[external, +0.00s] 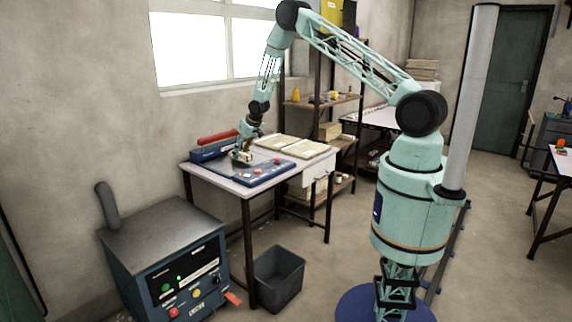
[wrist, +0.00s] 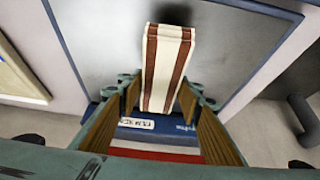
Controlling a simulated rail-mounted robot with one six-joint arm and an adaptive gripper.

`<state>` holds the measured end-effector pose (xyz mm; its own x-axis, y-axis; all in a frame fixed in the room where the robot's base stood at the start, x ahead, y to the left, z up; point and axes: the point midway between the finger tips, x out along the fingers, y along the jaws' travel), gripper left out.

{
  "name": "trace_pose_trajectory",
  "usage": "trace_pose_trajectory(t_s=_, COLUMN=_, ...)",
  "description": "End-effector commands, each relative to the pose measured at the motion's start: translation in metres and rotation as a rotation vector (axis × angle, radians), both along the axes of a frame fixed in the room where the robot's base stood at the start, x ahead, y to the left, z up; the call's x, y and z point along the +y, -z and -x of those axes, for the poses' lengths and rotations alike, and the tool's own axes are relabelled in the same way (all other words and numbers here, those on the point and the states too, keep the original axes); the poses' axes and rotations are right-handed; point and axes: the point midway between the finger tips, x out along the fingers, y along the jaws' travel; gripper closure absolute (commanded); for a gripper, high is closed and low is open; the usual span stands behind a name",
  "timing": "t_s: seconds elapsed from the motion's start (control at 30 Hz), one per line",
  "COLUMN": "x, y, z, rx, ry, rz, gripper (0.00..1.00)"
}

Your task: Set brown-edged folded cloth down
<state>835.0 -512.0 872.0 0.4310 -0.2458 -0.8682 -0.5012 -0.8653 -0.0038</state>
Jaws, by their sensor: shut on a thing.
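The folded cloth (wrist: 165,62) is cream with brown bands along its long edges. In the wrist view it stretches from between my fingers up over a grey panel with a blue border (wrist: 75,55). My gripper (wrist: 159,98) is shut on the cloth, with a brown-padded finger on each side. In the external view my gripper (external: 243,150) is low over the blue-edged board (external: 262,178) on the table, with the cloth small and pale there. I cannot tell whether the cloth touches the board.
A blue device with a red bar (external: 214,140) stands behind the board, by the wall. Two pale flat stacks (external: 305,149) lie at the table's right. Small reddish and pale controls dot the board's front. A dark bin (external: 278,278) and a grey-topped cabinet (external: 160,240) stand on the floor.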

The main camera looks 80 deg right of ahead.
Motion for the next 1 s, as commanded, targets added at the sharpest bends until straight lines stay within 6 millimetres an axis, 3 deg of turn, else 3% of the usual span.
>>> trace_pose_trajectory(t_s=0.2, x=0.0, y=0.017, z=-0.001, rx=-0.002, ry=0.0, rz=0.001, gripper=0.8)
trace_pose_trajectory(t_s=0.73, x=0.0, y=0.022, z=0.0, rx=-0.002, ry=0.001, rz=0.001, gripper=0.8)
trace_pose_trajectory(t_s=0.77, x=0.0, y=0.022, z=0.0, rx=-0.001, ry=0.001, rz=0.0, gripper=0.66)
trace_pose_trajectory(t_s=0.8, x=0.0, y=0.022, z=0.0, rx=-0.001, ry=0.001, rz=0.0, gripper=0.62)
trace_pose_trajectory(t_s=0.9, x=0.0, y=0.021, z=0.0, rx=-0.001, ry=0.001, rz=0.0, gripper=0.54)
trace_pose_trajectory(t_s=1.0, x=0.0, y=0.021, z=0.0, rx=-0.001, ry=0.001, rz=0.0, gripper=0.54)
